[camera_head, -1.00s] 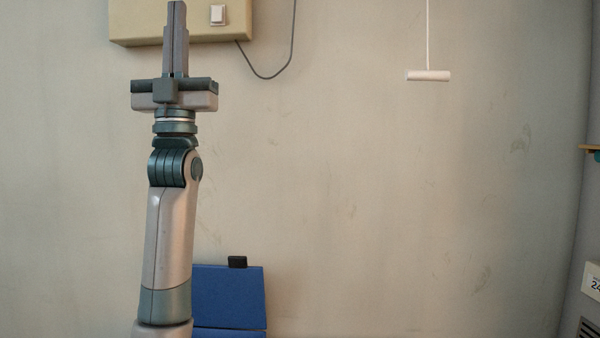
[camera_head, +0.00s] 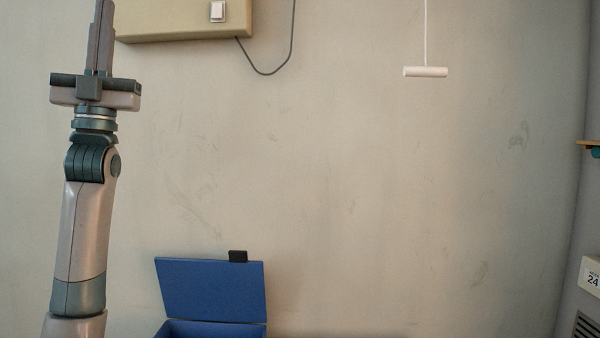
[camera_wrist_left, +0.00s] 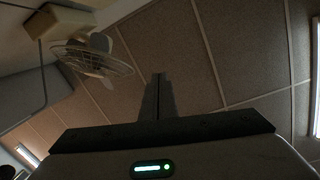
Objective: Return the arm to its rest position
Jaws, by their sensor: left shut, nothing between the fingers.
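My left arm stands upright at the left of the head view. My left gripper (camera_head: 102,30) points up, its fingers together with nothing between them. It is just left of a beige box on the wall (camera_head: 180,22) and appears apart from it, though depth is hard to judge. In the left wrist view, the shut fingers (camera_wrist_left: 157,95) point toward the ceiling. My right gripper is in neither view.
A blue box (camera_head: 212,290) with its lid raised stands at the bottom. A white pull handle (camera_head: 425,72) hangs on a cord. A fan (camera_wrist_left: 92,60) shows in the wrist view. The middle of the head view is bare wall (camera_head: 350,190).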

